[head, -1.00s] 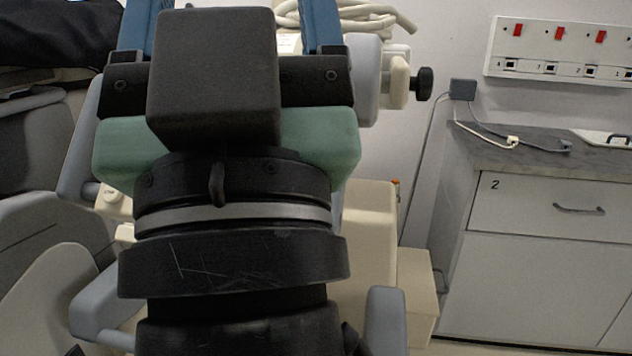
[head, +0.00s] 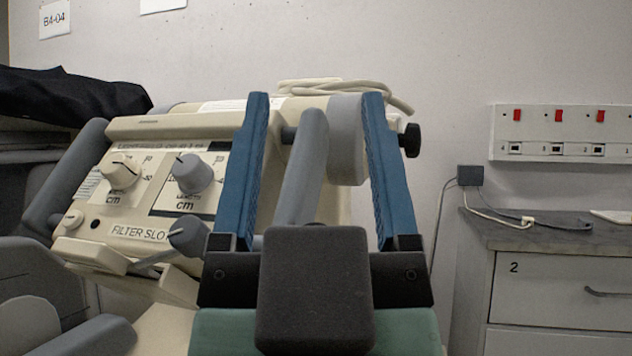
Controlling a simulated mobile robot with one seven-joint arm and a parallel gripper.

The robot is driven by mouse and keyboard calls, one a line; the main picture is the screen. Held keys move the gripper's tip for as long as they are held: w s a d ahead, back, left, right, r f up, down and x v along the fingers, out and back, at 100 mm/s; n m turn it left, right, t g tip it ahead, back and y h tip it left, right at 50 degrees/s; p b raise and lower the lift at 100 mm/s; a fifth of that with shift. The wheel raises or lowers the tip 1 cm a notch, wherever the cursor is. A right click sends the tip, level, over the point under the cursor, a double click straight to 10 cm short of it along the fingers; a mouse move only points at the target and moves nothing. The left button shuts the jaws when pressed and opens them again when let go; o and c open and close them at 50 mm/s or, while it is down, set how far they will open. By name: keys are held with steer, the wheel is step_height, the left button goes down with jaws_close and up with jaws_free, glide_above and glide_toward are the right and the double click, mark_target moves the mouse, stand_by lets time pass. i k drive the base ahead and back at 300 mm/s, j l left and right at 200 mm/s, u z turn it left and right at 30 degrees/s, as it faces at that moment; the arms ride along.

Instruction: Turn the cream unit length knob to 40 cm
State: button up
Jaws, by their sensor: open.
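The cream unit (head: 150,128) stands left of centre, its tilted control panel facing me. The panel carries a cream knob (head: 120,170) on the left and a grey knob (head: 193,173) to its right, each with a scale and a "cm" label. The lettering above them is too small to read surely, so I cannot tell which one sets length, nor the exact settings. My gripper (head: 315,100) is open, its two blue fingers pointing up and away, to the right of both knobs. A grey bar of the unit shows between the fingers. Neither knob is between them.
A "FILTER SLOT" label and a small grey knob (head: 188,236) sit low on the panel, close to my gripper's left side. Grey handles flank the unit. A black cover (head: 70,95) lies at left. A drawer cabinet (head: 555,285) stands at right.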

mark_target(192, 175)
steer(key=j, duration=1.4)
